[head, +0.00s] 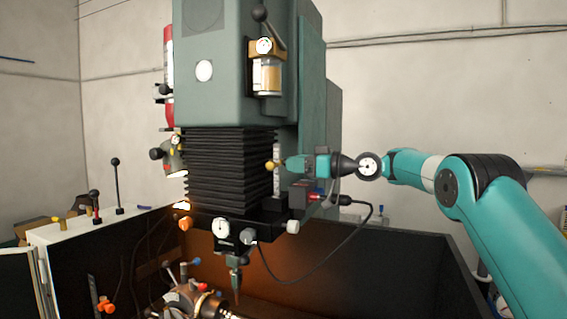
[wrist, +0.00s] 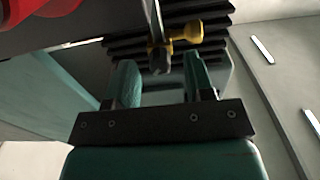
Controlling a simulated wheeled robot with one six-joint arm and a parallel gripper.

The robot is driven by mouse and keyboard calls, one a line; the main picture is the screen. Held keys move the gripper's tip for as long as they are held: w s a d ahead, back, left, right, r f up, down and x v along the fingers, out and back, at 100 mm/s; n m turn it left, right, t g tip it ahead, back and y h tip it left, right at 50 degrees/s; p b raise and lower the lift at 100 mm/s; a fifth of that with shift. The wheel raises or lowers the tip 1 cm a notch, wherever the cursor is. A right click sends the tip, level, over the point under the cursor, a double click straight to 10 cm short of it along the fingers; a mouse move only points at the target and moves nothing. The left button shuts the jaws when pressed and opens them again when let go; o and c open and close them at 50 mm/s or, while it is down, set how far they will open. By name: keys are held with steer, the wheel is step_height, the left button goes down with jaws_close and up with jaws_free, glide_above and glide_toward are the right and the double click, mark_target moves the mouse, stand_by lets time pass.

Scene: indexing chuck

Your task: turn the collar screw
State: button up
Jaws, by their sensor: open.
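A yellow knob (head: 269,165), which looks like the collar screw, sits beside the vertical scale at the right of the black bellows. In the wrist view my gripper (wrist: 159,64) is open and empty. The collar shows between the two fingers, and the knob lies beyond the right fingertip. Contact cannot be told.
The black bellows (head: 226,170) and green machine head (head: 235,65) stand close to my gripper. A grey box with a red part (head: 310,195) and a hanging cable (head: 340,255) are just below. Red shapes (wrist: 35,10) fill the wrist view's upper left corner.

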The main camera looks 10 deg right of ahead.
steer(key=shift+w+a, duration=0.3)
steer(key=shift+a, duration=0.1)
jaws_close()
